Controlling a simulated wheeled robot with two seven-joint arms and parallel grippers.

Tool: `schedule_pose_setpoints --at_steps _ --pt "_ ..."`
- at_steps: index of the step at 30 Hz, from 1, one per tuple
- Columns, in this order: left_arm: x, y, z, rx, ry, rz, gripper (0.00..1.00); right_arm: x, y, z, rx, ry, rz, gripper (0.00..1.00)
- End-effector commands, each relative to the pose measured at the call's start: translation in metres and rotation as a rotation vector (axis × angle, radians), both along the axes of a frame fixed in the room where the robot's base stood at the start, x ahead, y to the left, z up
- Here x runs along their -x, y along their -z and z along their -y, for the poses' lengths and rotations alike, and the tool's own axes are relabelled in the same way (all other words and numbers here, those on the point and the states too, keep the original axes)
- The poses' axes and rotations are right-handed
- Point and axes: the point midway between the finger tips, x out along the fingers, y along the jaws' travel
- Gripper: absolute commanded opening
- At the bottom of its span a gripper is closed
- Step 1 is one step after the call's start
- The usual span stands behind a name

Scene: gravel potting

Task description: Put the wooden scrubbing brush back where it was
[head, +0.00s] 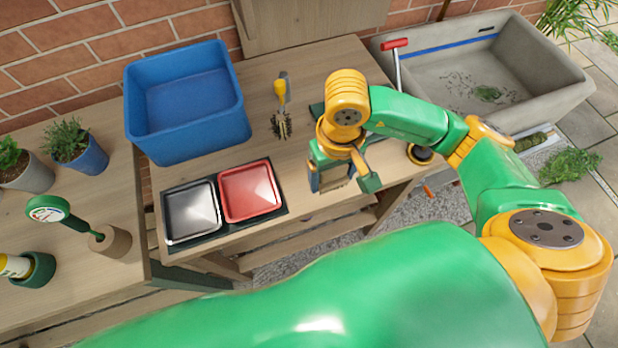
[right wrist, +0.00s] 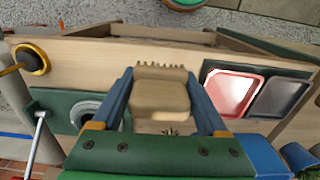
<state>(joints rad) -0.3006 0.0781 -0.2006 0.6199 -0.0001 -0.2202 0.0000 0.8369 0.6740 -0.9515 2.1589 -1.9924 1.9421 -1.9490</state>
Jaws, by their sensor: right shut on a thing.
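My right gripper (head: 333,178) is over the front part of the wooden table, right of the red tray. In the right wrist view its two blue fingers (right wrist: 168,103) are shut on the pale wooden scrubbing brush (right wrist: 160,97), with the bristles toward the top of the picture. In the head view the brush is mostly hidden by the gripper. I cannot tell whether the brush touches the table. A green mat (right wrist: 50,103) with a grey round thing on it lies beside the gripper. My left gripper is not in view.
A red tray (head: 250,191) and a silver tray (head: 191,212) sit in a dark holder near the front edge. A blue tub (head: 187,140) stands behind them. A yellow-handled tool (head: 281,92) lies mid-table. A stone sink (head: 560,85) is at right. Potted plants (head: 88,155) stand at left.

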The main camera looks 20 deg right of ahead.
Motion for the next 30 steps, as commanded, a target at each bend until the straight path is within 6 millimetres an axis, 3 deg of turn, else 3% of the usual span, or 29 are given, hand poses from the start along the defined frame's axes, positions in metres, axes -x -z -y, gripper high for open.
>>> schedule_pose_setpoints --at_steps 1,7,16,27,28,30 --pt "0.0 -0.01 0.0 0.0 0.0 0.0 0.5 -0.01 0.0 -0.007 0.001 0.001 -0.006 0.0" --pt "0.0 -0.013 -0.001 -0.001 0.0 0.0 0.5 -0.041 0.048 -0.025 0.001 0.0 -0.002 0.0" --pt "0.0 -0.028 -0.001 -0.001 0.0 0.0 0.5 -0.05 0.09 -0.03 0.001 -0.001 -0.003 0.0" --pt "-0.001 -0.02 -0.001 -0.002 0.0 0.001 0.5 -0.052 0.099 -0.029 0.002 -0.002 0.001 0.0" --pt "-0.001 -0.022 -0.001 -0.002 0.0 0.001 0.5 -0.051 0.097 -0.029 0.002 -0.002 0.001 0.84" --pt "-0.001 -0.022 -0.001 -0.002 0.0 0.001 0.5 -0.051 0.097 -0.029 0.001 -0.002 0.001 1.0"
